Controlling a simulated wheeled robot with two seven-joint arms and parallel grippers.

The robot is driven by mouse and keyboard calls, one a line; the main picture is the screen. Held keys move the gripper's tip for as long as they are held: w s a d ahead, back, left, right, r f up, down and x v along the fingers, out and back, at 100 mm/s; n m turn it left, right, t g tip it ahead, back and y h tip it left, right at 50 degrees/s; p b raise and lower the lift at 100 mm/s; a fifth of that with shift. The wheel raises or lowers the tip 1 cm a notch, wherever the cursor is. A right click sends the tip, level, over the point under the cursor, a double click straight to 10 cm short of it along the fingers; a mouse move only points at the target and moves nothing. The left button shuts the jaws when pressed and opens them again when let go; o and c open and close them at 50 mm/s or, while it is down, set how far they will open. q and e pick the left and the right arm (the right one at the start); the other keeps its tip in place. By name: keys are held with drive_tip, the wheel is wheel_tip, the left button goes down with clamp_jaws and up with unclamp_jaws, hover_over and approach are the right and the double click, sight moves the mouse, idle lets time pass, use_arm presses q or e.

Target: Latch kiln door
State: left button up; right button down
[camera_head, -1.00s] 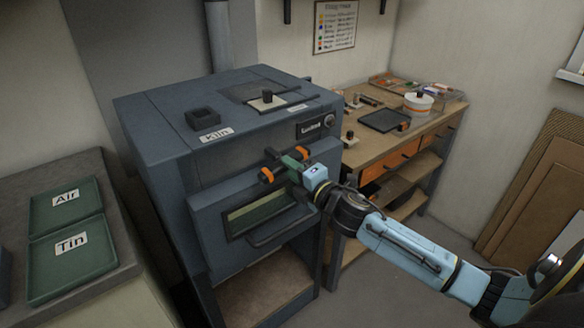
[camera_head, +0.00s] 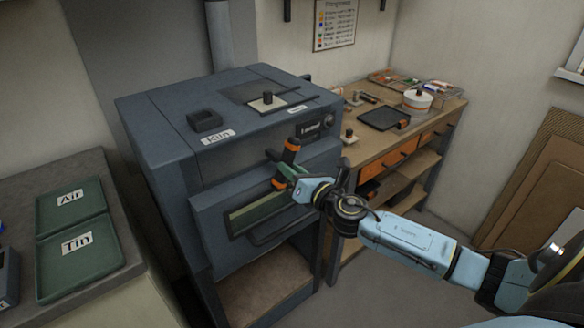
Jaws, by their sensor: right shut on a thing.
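The blue-grey kiln (camera_head: 165,130) stands left of centre, with a label reading Kiln on its top front edge. Its door (camera_head: 212,215) is on the front face, with a greenish window (camera_head: 258,212) and a bar handle (camera_head: 268,238). My right gripper (camera_head: 285,165), with orange finger parts, is at the upper part of the door, one finger above the other. It is shut on the kiln's latch handle, which is mostly hidden by the fingers. My left gripper is not in view.
Green trays labelled Air (camera_head: 70,203) and Tin (camera_head: 82,250) lie on the counter at left. A wooden bench (camera_head: 360,152) with a white and orange jar (camera_head: 416,101) stands behind right. Brown boards (camera_head: 535,195) lean on the right wall. Open floor lies between.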

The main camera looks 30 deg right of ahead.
drive_tip(key=n+p, duration=0.1)
drive_tip(key=n, duration=0.3)
drive_tip(key=shift+n, duration=0.4)
idle(0.4)
drive_tip(key=c, duration=1.2)
unclamp_jaws()
drive_tip(key=shift+c, duration=0.2)
drive_tip(key=shift+s, duration=0.1)
drive_tip(key=s+d+b, duration=0.1)
drive_tip(key=s+b, duration=0.1)
drive_tip(key=s, duration=1.1)
drive_tip(key=shift+s, duration=0.1)
